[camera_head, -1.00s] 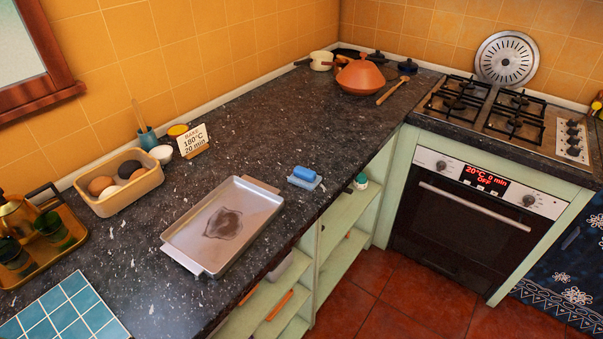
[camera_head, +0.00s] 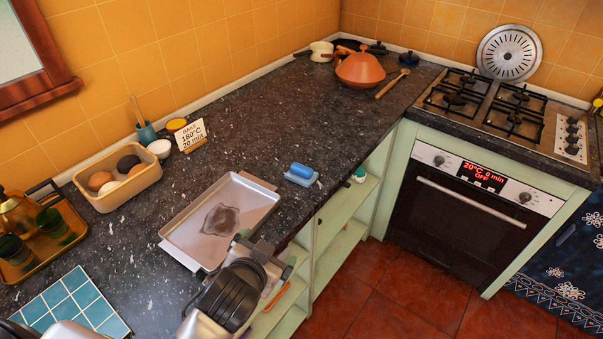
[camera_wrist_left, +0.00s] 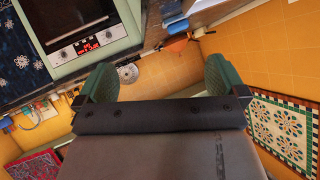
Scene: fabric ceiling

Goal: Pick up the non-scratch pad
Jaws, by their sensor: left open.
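The blue pad (camera_head: 301,171) lies on the dark counter near its front edge, right of the metal baking tray. It looks like a rounded blue top on a paler, flatter base. My left gripper (camera_head: 272,258) comes in from the bottom of the head view and stands over the tray's lower right corner and the counter edge, apart from the pad. In the left wrist view its two green fingers (camera_wrist_left: 160,78) are spread wide with nothing between them. A small blue shape near the top there may be the pad. My right gripper is not in view.
The baking tray (camera_head: 222,213) has a dark stain and is partly hidden by my arm. An egg box (camera_head: 128,190), a sign card (camera_head: 189,136) and an orange pot (camera_head: 360,73) stand farther back. The counter behind the pad is clear. Open shelves (camera_head: 340,215) lie below the edge.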

